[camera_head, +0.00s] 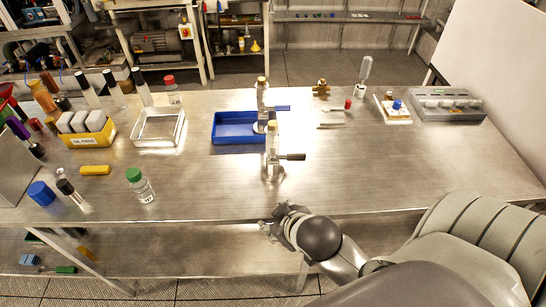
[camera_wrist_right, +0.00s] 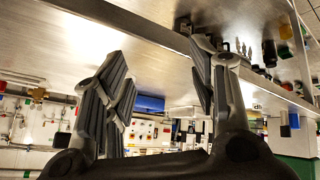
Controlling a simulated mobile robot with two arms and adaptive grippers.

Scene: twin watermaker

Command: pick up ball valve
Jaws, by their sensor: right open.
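Two upright metal fittings stand near the middle of the table in the head view. One has a blue lever and stands at the blue tray's right end (camera_head: 262,98); the nearer one has a dark handle pointing right (camera_head: 272,150). A small brass fitting (camera_head: 321,88) sits farther back to the right. I cannot tell for certain which of these is the ball valve. My right gripper (camera_head: 272,222) is just off the table's front edge, nearer than the dark-handled fitting and apart from it. Its fingers are spread and empty in the right wrist view (camera_wrist_right: 160,60). My left gripper is not in view.
The steel table (camera_head: 210,185) is clear at front centre and right. The blue tray (camera_head: 228,128) and clear tray (camera_head: 158,144) lie left of the fittings. A green-capped bottle (camera_head: 142,188) stands front left. A grey device (camera_head: 447,104) sits at the back right.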

